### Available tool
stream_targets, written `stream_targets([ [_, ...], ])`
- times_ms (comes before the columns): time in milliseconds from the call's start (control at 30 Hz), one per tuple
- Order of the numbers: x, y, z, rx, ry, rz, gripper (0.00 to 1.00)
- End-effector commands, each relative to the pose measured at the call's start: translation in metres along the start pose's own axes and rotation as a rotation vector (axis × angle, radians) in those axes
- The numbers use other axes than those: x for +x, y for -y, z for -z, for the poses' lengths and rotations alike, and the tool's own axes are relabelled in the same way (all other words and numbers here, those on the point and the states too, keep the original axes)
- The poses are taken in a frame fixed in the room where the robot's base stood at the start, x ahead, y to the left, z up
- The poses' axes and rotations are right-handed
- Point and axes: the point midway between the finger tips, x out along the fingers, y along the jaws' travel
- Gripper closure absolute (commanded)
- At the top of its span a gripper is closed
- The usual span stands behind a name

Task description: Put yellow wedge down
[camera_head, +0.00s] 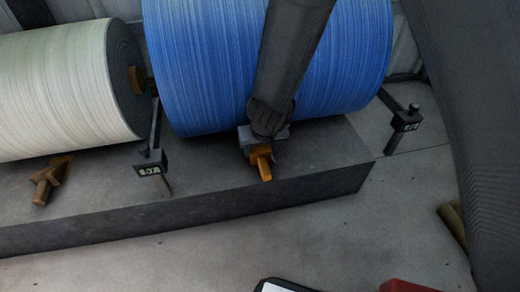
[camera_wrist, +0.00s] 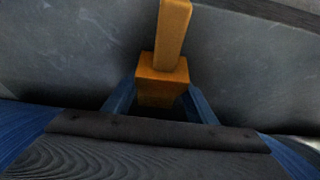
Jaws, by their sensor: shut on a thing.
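The yellow wedge (camera_head: 262,163) is an orange-yellow block with a narrower handle, at the front of the blue roll (camera_head: 215,60). In the wrist view the wedge (camera_wrist: 172,35) points up the picture, with its thicker block between the two fingers. My gripper (camera_head: 260,155) is shut on the wedge, low over the dark grey plinth (camera_head: 320,185). In the wrist view my gripper (camera_wrist: 158,100) has a finger on each side of the block. The wedge's far end is hidden by the gripper. I cannot tell whether the wedge touches the plinth.
A white roll (camera_head: 65,90) lies to the left, with another wedge (camera_head: 47,182) in front of it. Dark stands with small labels (camera_head: 150,165) (camera_head: 405,120) flank the blue roll. A red object (camera_head: 408,286) shows at the bottom edge. The floor (camera_head: 230,250) in front is mostly clear.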

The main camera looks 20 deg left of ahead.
Motion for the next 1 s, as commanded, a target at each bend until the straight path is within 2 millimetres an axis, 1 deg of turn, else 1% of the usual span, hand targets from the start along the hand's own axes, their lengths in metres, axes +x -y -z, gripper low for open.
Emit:
stream_targets([
  [233,0.003,0.0,-0.001,-0.001,0.0,0.0,0.78],
  [267,0.003,0.0,-0.002,-0.002,0.0,0.0,0.47],
  [300,0.003,0.0,-0.001,-0.001,0.0,0.0,0.4],
  [367,0.003,0.0,-0.001,-0.001,0.0,0.0,0.3],
  [767,0.001,0.0,-0.001,0.0,0.0,0.0,0.3],
  [867,-0.004,0.001,0.0,0.0,0.0,0.0,0.3],
  [1000,-0.017,0.001,0.0,-0.001,0.0,0.0,0.3],
])
